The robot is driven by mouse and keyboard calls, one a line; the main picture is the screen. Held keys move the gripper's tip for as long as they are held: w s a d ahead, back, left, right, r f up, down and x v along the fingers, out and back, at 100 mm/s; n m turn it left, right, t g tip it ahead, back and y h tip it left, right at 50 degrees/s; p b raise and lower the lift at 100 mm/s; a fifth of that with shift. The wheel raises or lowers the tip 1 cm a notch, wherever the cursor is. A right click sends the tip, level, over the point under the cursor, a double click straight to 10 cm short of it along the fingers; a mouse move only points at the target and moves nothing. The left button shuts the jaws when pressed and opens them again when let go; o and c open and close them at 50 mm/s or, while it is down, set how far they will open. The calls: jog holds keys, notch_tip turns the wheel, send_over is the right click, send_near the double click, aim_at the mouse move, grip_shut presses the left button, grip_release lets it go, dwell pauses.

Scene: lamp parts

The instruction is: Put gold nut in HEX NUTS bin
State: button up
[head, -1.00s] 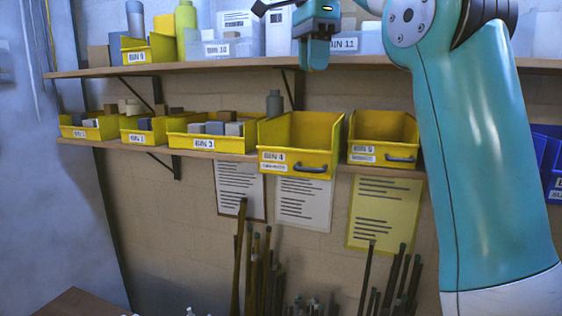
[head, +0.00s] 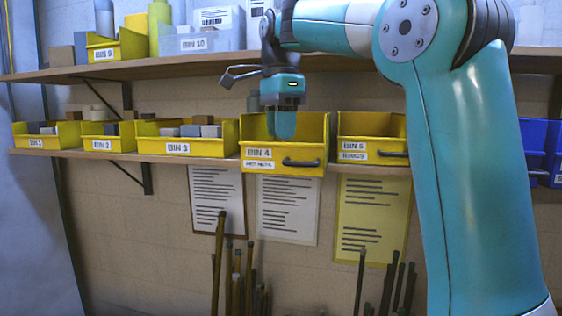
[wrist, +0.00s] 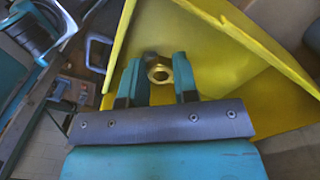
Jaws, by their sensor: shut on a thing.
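The gold nut (wrist: 158,73) shows in the wrist view between the two fingertips of my gripper (wrist: 158,84), which is shut on it. Behind the nut is the yellow inside of a bin. In the head view my gripper (head: 283,125) points down into the open top of BIN 4 (head: 284,163), a yellow bin whose lower label appears to read HEX NUTS. The fingertips are partly inside the bin opening. The nut cannot be made out in the head view. Whether it touches the bin floor cannot be told.
BIN 5 (head: 372,151), labelled RINGS, stands to the right, and BIN 3 (head: 180,146) to the left on the same shelf. An upper shelf (head: 200,64) with BIN 9 (head: 104,55) and BIN 10 (head: 195,45) runs above. Blue bins (head: 535,135) are at the far right.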

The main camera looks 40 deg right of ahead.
jog(key=shift+f, duration=2.7)
jog(key=shift+s+f, duration=0.1)
jog(key=shift+f, duration=0.05)
jog(key=o, duration=0.7)
notch_tip(320, 180, up, 12)
jog(key=shift+r+p, duration=0.2)
jog(key=shift+p, duration=0.2)
